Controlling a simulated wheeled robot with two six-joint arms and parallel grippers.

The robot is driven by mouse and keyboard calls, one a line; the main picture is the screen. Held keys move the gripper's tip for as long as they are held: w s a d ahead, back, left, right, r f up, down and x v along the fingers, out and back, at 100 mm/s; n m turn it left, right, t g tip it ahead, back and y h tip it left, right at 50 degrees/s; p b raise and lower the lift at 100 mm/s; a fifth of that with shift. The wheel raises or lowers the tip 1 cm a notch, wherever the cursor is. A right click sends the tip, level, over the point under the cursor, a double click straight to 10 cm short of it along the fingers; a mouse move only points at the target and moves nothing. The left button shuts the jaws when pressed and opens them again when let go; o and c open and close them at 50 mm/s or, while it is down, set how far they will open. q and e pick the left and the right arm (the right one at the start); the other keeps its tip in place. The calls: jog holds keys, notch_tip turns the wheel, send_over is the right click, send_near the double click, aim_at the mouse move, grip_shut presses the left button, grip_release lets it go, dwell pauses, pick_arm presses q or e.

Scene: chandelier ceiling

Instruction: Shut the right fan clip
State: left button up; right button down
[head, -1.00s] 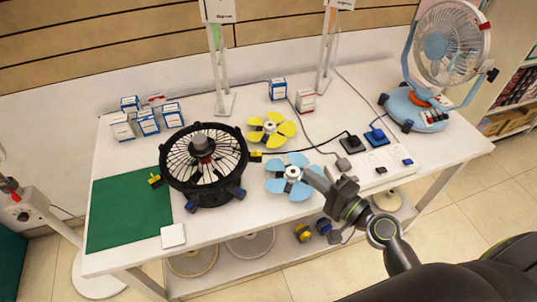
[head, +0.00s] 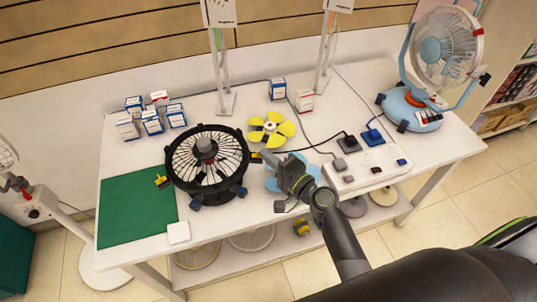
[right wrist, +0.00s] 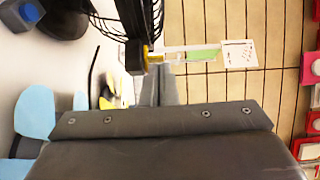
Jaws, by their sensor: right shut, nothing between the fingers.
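The black fan (head: 207,164) with a round wire cage lies on its back at the left-middle of the white table. A yellow clip (head: 256,157) is on its right rim, and another yellow clip (head: 161,181) sticks out at its left. Blue clips show on its front rim. In the right wrist view, a yellow clip (right wrist: 147,58) shows against the black rim, just beyond my gripper. My right gripper (head: 270,156) is shut and empty, just right of the right clip; I cannot tell whether they touch or how far that clip is swung. My left gripper is out of view.
A power strip (head: 366,175) and a blue fan (head: 440,60) stand right.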

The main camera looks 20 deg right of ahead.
jog(key=shift+a, duration=0.1)
jog(key=shift+w+a+b, duration=0.3)
jog(key=shift+w+a, duration=0.05)
jog(key=shift+a, duration=0.5)
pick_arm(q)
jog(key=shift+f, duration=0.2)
pick_arm(e)
jog(key=shift+d, duration=0.1)
